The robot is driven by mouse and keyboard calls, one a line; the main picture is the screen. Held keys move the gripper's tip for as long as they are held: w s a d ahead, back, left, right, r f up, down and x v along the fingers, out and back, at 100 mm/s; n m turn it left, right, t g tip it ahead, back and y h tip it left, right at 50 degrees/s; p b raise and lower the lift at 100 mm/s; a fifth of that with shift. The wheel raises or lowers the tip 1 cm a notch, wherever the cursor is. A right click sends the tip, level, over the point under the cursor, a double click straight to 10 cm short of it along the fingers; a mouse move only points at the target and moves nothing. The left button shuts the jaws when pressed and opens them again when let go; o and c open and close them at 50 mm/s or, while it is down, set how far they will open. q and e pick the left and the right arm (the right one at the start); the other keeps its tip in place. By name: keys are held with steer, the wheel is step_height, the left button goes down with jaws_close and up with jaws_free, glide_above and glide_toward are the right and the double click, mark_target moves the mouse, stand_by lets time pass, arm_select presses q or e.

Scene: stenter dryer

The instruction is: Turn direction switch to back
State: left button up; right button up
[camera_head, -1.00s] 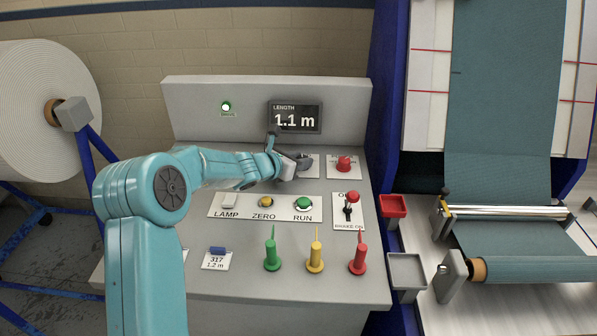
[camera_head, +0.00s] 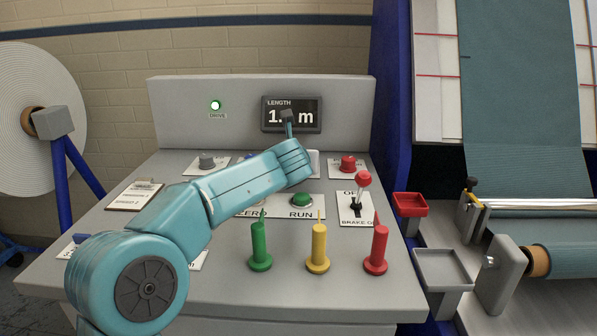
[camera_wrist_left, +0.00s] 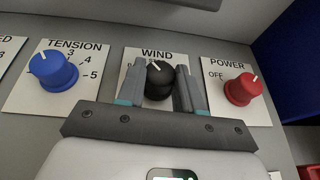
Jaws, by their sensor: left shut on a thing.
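The black WIND knob (camera_wrist_left: 158,82) sits on a white plate in the left wrist view, with a white pointer mark facing up and slightly left. I take it to be the direction switch; its small position labels are partly covered and not readable. My left gripper (camera_wrist_left: 162,78) has one finger on each side of this knob and is shut on it. In the head view my left arm (camera_head: 245,188) reaches across the console and hides the knob and fingers. My right gripper is in neither view.
The blue TENSION knob (camera_wrist_left: 54,72) and red POWER knob (camera_wrist_left: 242,89) flank the WIND knob. Green (camera_head: 260,245), yellow (camera_head: 318,250) and red (camera_head: 376,250) upright pegs stand near the console front. A red-topped BRAKE lever (camera_head: 363,180) rises at right. The length display (camera_head: 312,115) is partly covered.

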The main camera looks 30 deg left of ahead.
arm_select(q)
steer(key=shift+d+n+y, duration=0.1)
steer(key=shift+n+y, duration=0.3)
steer(key=shift+y, duration=0.1)
steer(key=shift+f, duration=0.1)
steer(key=o, duration=1)
steer(key=shift+o, duration=0.2)
steer(key=v, duration=1)
steer(key=p+v, duration=0.1)
steer(key=v, duration=0.4)
steer(key=shift+w+r, duration=0.2)
steer(key=shift+r, duration=0.15)
steer(key=shift+s+d+r, duration=0.15)
steer(key=shift+s+d, duration=0.25)
steer(key=shift+s, duration=0.15)
